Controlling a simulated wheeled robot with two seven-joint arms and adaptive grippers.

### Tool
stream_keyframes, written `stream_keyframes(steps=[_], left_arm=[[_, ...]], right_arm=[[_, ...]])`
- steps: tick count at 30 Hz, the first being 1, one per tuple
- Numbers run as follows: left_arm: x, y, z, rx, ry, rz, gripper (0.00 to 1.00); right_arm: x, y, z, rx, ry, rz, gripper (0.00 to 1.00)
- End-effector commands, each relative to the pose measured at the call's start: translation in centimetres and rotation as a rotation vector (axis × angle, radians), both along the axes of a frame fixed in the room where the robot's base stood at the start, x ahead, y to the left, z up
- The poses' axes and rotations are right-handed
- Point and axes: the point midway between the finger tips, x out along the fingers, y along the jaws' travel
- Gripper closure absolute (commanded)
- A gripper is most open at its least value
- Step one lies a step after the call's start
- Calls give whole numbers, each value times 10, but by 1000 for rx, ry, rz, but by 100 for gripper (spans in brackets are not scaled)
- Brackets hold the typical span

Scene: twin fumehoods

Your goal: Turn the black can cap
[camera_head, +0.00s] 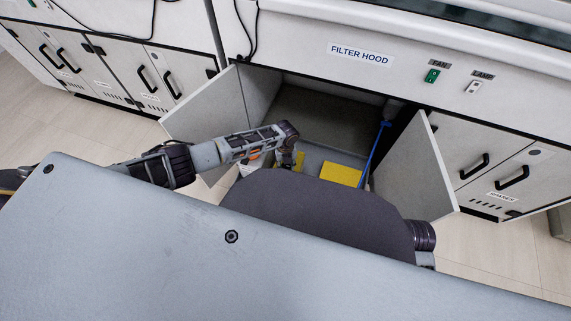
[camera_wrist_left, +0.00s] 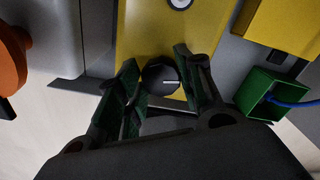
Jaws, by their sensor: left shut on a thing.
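The black can cap (camera_wrist_left: 161,78) is a round knob with a pale line across its top, on a yellow can (camera_wrist_left: 165,32). In the left wrist view, my left gripper (camera_wrist_left: 157,62) has one finger on each side of the cap and is shut on it. In the head view, my left gripper (camera_head: 287,161) reaches down into the open cabinet, and the cap is hidden there. A second yellow can (camera_head: 342,175) stands to the right; it also shows in the left wrist view (camera_wrist_left: 285,22). My right gripper is not in view.
The cabinet doors (camera_head: 205,117) and (camera_head: 416,170) stand open on either side. A green square fitting (camera_wrist_left: 270,92) with a blue tube and an orange round part (camera_wrist_left: 12,57) flank the cans. A blue line (camera_head: 375,150) hangs at the cabinet's right.

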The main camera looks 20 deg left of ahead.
Motion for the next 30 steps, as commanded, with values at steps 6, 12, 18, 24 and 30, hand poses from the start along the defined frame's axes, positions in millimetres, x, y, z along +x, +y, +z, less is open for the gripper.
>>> stream_keyframes(steps=[6, 12, 18, 24, 30], left_arm=[[-1, -1, -1, 0, 1, -129, 87], [-1, -1, -1, 0, 2, -197, 87], [-1, -1, -1, 0, 2, -219, 87], [-1, -1, -1, 0, 2, -220, 87], [-1, -1, -1, 0, 2, -220, 53]], right_arm=[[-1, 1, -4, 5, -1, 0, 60], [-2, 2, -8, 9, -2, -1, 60], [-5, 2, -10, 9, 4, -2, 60], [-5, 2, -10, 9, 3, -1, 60], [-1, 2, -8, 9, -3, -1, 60]])
